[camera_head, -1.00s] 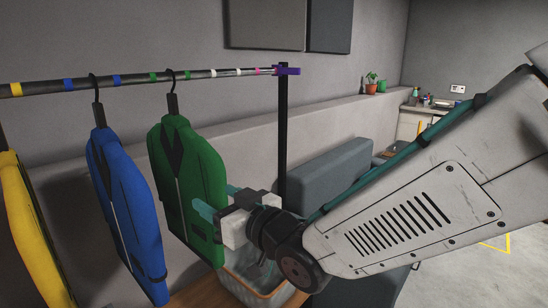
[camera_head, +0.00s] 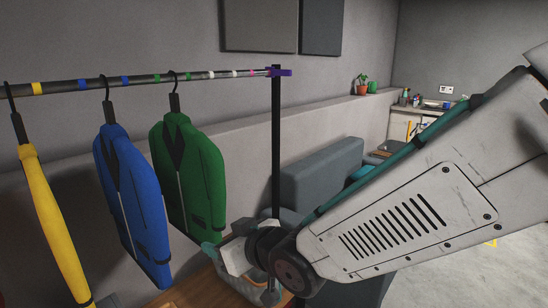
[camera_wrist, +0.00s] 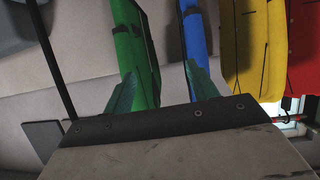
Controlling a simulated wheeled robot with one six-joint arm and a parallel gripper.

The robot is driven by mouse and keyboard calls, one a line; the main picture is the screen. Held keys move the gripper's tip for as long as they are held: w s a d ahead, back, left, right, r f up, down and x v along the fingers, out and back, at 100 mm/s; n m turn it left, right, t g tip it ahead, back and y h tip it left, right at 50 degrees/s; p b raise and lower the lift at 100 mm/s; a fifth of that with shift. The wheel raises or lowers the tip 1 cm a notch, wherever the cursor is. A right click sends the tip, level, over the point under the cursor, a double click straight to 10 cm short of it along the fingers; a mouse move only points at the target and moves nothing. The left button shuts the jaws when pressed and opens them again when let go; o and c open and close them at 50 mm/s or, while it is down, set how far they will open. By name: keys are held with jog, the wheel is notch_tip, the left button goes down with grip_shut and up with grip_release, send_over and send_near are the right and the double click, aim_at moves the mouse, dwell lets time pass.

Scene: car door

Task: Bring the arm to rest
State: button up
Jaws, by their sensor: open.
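My gripper (camera_wrist: 162,82) is open, with its two teal fingers spread apart and nothing seen between them that it holds. In the head view it is partly hidden behind my wrist, low and right of the green jacket, and one teal fingertip (camera_head: 209,250) shows. My arm comes in from the right, angled down to the left. The green jacket (camera_head: 198,178) hangs from the rail; in the wrist view it shows beyond the left finger (camera_wrist: 127,45). The blue jacket (camera_head: 135,205) hangs left of it and shows beyond the right finger (camera_wrist: 194,35).
A clothes rail (camera_head: 60,87) with coloured bands ends at a dark post (camera_head: 276,150). A yellow jacket (camera_head: 52,225) hangs at the left; a red one (camera_wrist: 302,50) shows in the wrist view. A basket (camera_head: 262,297) on a wooden surface stands below my wrist. Open floor (camera_head: 440,275) lies at right.

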jog(key=s+d+f+m+g+h, duration=0.1)
jog(key=s+d+f+g+h, duration=0.15)
jog(key=d, duration=0.55)
jog(key=s+d+f+m+g+h, duration=0.2)
jog(key=d+h, duration=0.2)
jog(key=d, duration=0.4)
jog(key=s+d+r+m+g+h, duration=0.1)
jog(key=s+d+r+m, duration=0.2)
jog(key=s+d, duration=0.4)
jog(key=s+d+r+m+g+h, duration=0.2)
jog(key=s+d, duration=0.6)
jog(key=d, duration=0.4)
notch_tip(320, 180, up, 2)
jog(key=shift+s+d+r+m, duration=0.15)
jog(key=shift+d+m, duration=0.2)
jog(key=shift+m, duration=0.35)
jog(key=shift+g, duration=0.25)
